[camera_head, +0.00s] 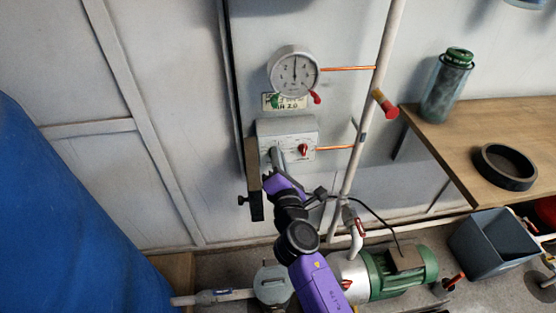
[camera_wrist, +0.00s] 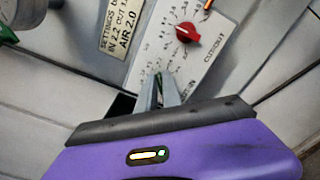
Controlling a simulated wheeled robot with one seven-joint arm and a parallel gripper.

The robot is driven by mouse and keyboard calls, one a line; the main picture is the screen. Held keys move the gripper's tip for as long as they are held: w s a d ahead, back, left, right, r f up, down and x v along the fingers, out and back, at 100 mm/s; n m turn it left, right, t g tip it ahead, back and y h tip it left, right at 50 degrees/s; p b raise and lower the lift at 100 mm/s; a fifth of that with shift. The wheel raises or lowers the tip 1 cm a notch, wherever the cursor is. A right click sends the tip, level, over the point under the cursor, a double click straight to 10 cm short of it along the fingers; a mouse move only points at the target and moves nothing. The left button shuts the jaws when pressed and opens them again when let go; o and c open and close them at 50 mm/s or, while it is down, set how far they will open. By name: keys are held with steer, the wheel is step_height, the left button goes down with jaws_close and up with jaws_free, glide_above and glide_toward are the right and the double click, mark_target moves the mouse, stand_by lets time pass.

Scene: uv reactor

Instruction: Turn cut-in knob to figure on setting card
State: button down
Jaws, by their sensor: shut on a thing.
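The grey control box (camera_head: 300,128) is on the wall; its white face also shows in the wrist view (camera_wrist: 215,55). My gripper (camera_head: 277,156) is at the left of this face, and its metal fingers also show in the wrist view (camera_wrist: 159,86). The setting card (camera_wrist: 122,25) reads partly "IN 2.2", "CUT" and "AIR 2.0"; the rest is cropped or unclear.
A round pressure gauge (camera_head: 294,72) hangs above the box. Copper pipes (camera_head: 347,69) run right to a vertical pipe (camera_head: 367,115) with a red-handled valve (camera_head: 385,103). A green motor pump (camera_head: 405,273) stands below. A wooden bench (camera_head: 465,135) is at right.

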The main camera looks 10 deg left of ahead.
steer(key=shift+m, duration=0.6)
steer(key=c, duration=1.5)
jaws_free()
steer(key=shift+p+v, duration=0.8)
steer(key=shift+v, duration=3.1)
steer(key=shift+m, duration=0.3)
